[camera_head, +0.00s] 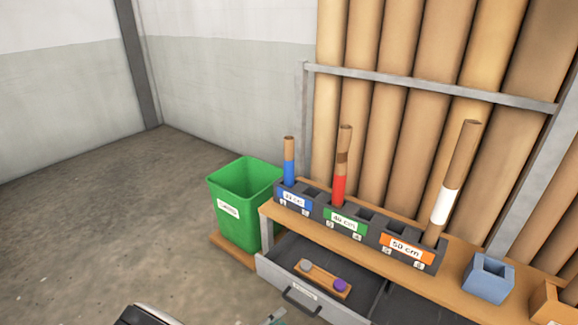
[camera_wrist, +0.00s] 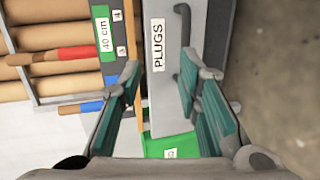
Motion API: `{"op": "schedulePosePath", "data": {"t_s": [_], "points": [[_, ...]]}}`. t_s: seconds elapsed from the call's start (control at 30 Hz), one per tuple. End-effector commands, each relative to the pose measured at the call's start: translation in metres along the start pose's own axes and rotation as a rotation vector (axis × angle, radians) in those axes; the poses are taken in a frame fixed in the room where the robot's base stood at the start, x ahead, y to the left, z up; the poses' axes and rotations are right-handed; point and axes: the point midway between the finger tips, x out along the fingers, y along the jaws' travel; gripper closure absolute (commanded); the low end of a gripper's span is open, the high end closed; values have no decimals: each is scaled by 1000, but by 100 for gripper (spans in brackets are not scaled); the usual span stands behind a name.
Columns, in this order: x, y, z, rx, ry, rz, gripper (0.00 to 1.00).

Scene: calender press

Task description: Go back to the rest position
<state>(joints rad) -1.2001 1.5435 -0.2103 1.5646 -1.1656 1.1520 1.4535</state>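My gripper (camera_wrist: 160,75) is open in the wrist view, its two teal-padded fingers apart with nothing between them. Beyond the fingers is the grey front of the drawer labelled PLUGS (camera_wrist: 160,100), with its handle (camera_wrist: 186,62); no contact is visible. In the head view only a small tip of my gripper (camera_head: 276,317) shows at the bottom edge, near the drawer handle (camera_head: 303,301). The drawer (camera_head: 272,268) is pulled open there. A wooden block with a grey and a purple plug (camera_head: 325,279) lies inside it.
A bench holds dark racks labelled 40 cm (camera_head: 346,222) and 50 cm (camera_head: 407,250), with blue-, red- and white-banded tubes standing in them. A green bin (camera_head: 240,210) is left of the bench, a blue box (camera_head: 488,277) at right. The floor at left (camera_head: 110,210) is clear.

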Motion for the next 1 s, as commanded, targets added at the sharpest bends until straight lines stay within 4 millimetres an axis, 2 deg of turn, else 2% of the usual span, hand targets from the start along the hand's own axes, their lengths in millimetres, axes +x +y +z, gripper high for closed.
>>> {"op": "schedulePosePath", "data": {"t_s": [0.03,0.17,0.3,0.47,0.7,1.0], "points": [[2,24,-3,23,-52,-18,69],[6,80,1,55,-186,-71,69],[12,138,14,87,-321,-141,69],[16,202,36,126,-458,-238,69],[16,287,86,192,-626,-405,69],[0,372,163,292,-756,-639,69]]}}
